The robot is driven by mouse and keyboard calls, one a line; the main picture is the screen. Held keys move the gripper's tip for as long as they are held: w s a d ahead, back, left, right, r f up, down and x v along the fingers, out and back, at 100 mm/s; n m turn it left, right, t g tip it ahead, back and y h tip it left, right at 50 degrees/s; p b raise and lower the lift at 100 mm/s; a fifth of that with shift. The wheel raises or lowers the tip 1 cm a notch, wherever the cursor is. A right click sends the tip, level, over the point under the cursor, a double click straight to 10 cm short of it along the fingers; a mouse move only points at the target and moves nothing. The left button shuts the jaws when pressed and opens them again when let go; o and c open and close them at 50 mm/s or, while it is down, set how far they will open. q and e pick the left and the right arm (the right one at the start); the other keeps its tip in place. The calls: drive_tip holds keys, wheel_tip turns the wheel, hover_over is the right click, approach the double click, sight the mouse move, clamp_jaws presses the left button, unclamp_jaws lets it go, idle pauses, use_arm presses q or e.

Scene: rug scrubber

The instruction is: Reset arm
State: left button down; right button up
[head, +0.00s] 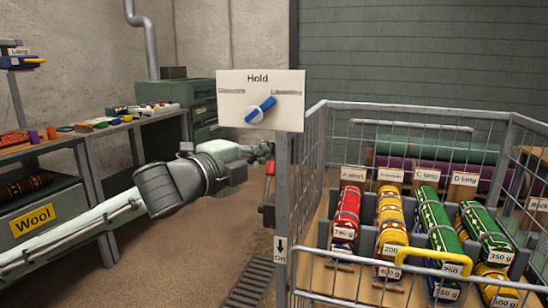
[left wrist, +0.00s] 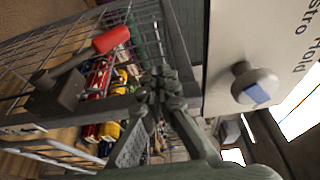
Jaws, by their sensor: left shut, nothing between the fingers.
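My left arm comes in from the left in the head view, and its gripper (head: 263,152) is just left of a grey post, below a white panel. The gripper is shut and empty; in the left wrist view its fingertips (left wrist: 163,82) are together. A red-handled lever (left wrist: 111,39) is left of the fingers and partly shows behind the gripper (head: 270,168). My right gripper is out of view.
A wire cage (head: 465,108) on the right holds red, yellow and green labelled rolls (head: 346,215) in grey slots. A grey post (head: 283,210) with an "On" arrow label stands at its left. A workbench with a "Wool" bin (head: 60,205) is at left. A floor grate (head: 247,287) lies below.

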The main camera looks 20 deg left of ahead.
use_arm(q)
drive_tip(key=s+a+r, duration=0.3)
drive_tip(key=s, duration=0.2)
drive_tip(key=w+a+f+n+g+y, duration=0.1)
drive_tip(key=w+a+f+n+y, duration=0.2)
drive_tip(key=f, duration=0.5)
drive_tip(key=w+a+f+n+g, duration=0.1)
drive_tip(key=w+a+f+n, duration=0.2)
drive_tip(key=f, duration=0.5)
drive_tip(key=s+a+f+n+g+y, duration=0.15)
drive_tip(key=f+n, duration=0.25)
drive_tip(key=f, duration=0.8)
drive_tip(key=s+a+f+n+g+y, duration=0.1)
drive_tip(key=s+f+n+g+y, duration=0.2)
drive_tip(key=f, duration=1)
drive_tip(key=s+d+f+n+g, duration=0.1)
drive_tip(key=s+f+n+g, duration=0.2)
drive_tip(key=s+f, duration=1.1)
drive_tip(key=s+d+f+n+g, duration=0.2)
drive_tip(key=s+f+n+g, duration=0.2)
drive_tip(key=s+f, duration=1.1)
drive_tip(key=shift+f+g, duration=0.35)
drive_tip(key=shift+f, duration=0.3)
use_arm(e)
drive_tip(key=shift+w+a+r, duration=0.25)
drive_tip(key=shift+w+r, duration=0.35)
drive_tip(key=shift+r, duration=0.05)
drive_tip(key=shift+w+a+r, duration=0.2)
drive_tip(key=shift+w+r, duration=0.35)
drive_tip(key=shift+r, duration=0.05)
